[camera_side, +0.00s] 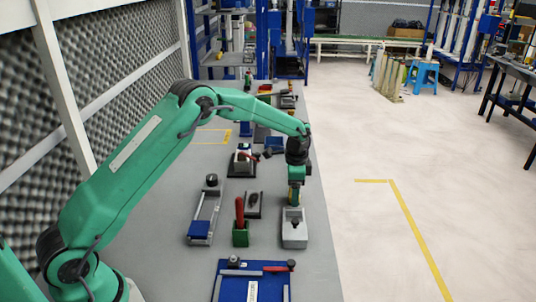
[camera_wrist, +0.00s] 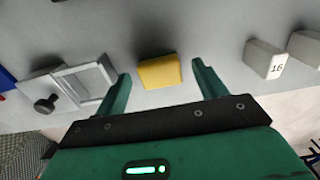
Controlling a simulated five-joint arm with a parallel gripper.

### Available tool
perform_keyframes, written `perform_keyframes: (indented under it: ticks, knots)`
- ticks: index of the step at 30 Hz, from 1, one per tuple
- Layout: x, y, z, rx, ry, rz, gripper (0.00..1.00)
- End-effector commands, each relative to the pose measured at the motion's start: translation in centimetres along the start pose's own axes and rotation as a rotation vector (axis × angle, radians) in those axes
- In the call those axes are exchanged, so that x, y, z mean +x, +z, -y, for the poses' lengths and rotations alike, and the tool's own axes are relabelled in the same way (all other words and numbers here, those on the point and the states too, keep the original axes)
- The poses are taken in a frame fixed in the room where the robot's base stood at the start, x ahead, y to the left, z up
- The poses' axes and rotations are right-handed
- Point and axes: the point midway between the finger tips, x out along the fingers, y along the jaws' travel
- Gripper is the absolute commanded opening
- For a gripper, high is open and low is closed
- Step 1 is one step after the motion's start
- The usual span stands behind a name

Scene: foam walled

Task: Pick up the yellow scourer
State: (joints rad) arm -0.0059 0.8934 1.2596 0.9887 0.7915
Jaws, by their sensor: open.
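The yellow scourer (camera_wrist: 160,71) shows in the wrist view as a small yellow block on the grey surface. It lies between the lines of my two green fingers, near the level of their tips, with a gap on each side. My gripper (camera_wrist: 161,73) is open and holds nothing. In the side view my gripper (camera_side: 295,197) hangs pointing down over the right part of the grey table, just behind a pale grey box. I cannot clearly make out the scourer in the side view.
A grey block marked 16 (camera_wrist: 263,60) stands right of my fingers, and a grey frame with a black knob (camera_wrist: 70,90) lies left. On the table are a green block with a red handle (camera_side: 240,225), a blue tray (camera_side: 227,293) and a pale grey box (camera_side: 294,235).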

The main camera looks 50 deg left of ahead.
Motion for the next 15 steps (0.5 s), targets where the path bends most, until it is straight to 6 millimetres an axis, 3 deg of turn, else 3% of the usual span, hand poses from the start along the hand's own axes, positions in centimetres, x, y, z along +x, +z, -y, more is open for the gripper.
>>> perform_keyframes:
  ticks: [2,10,15]
  knots:
    - [-0.01,0.00,0.00,0.000,0.000,0.000,0.71]
    - [-0.02,0.00,0.00,0.000,0.000,0.000,0.22]
    - [-0.03,-0.01,0.01,0.000,0.000,0.000,0.22]
